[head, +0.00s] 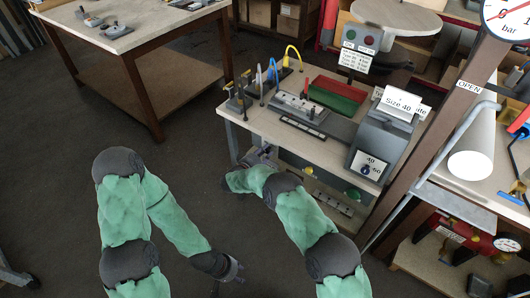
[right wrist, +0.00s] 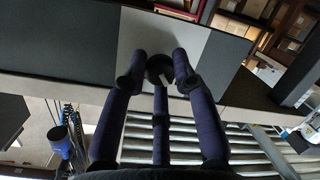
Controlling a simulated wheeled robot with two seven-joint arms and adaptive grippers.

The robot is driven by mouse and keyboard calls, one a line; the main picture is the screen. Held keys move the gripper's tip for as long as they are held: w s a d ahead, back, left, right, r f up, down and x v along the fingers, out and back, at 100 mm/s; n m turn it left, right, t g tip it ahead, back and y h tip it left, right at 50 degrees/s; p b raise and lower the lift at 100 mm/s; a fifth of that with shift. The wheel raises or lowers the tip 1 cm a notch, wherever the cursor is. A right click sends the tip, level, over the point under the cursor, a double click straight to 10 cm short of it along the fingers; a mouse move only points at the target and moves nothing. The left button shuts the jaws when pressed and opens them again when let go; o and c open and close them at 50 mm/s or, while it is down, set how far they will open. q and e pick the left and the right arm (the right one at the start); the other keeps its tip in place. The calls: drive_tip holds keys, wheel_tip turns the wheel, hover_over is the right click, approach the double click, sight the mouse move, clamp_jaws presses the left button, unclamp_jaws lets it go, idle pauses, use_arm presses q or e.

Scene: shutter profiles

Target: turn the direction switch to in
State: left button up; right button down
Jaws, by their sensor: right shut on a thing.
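In the right wrist view, a dark round knob with a pale mark (right wrist: 160,70) sits on a light grey plate (right wrist: 205,45) on a dark panel. It appears to be the direction switch; no lettering on it can be read. My right gripper (right wrist: 159,63) has its fingers on either side of the knob and is shut on it. In the head view, my right arm reaches to the bench's left front edge, and the knob cannot be made out there. My left gripper (head: 235,270) hangs low over the floor, away from the bench; its finger opening is unclear.
A brown post (head: 450,125) stands at right. Another table (head: 120,40) is at upper left. The floor between is clear.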

drive_tip(key=shift+f+n+g, duration=0.25)
drive_tip(key=shift+n+g, duration=0.05)
drive_tip(key=shift+n, duration=0.4)
drive_tip(key=shift+s, duration=0.1)
drive_tip(key=c, duration=1)
unclamp_jaws()
drive_tip(key=shift+r, duration=0.1)
drive_tip(key=v, duration=1.2)
drive_tip(key=shift+a, duration=0.1)
